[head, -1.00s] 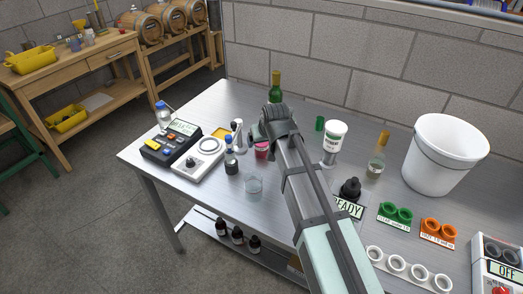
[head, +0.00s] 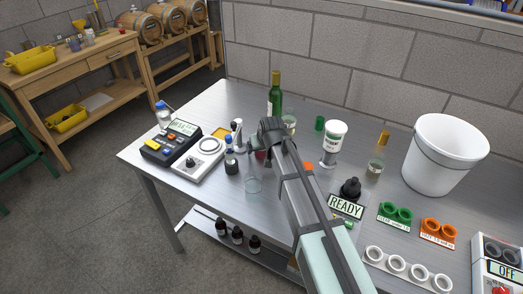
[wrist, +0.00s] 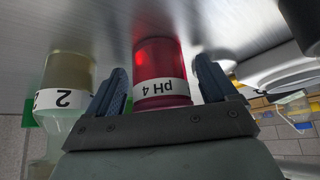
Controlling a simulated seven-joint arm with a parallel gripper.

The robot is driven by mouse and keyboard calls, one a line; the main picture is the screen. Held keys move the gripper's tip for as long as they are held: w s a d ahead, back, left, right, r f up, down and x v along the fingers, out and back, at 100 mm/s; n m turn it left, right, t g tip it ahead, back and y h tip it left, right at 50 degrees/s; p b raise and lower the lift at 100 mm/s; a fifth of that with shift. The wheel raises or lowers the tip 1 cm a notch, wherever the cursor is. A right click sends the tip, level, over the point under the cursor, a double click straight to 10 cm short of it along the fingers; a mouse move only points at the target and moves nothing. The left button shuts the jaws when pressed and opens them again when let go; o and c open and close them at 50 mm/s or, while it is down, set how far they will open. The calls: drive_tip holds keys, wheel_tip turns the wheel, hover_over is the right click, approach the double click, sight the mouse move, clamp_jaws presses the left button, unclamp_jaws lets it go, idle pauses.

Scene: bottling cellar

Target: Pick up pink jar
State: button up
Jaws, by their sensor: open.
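The pink jar (wrist: 158,55) stands on the metal table and shows in the wrist view as a red-pink jar with a white "pH 4" label, upside down in that picture. My gripper (wrist: 162,82) is open, with one blue finger on each side of the jar. The jar lies between the fingers, and I see small gaps on both sides. In the head view my gripper (head: 268,138) covers most of the jar, and only a dark pink bit (head: 260,155) shows below it.
A jar labelled "2" (wrist: 68,85) stands close beside my left finger in the wrist view. A meter (head: 171,143) and white stirrer (head: 200,158) are left.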

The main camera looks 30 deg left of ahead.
drive_tip(key=c, duration=1.5)
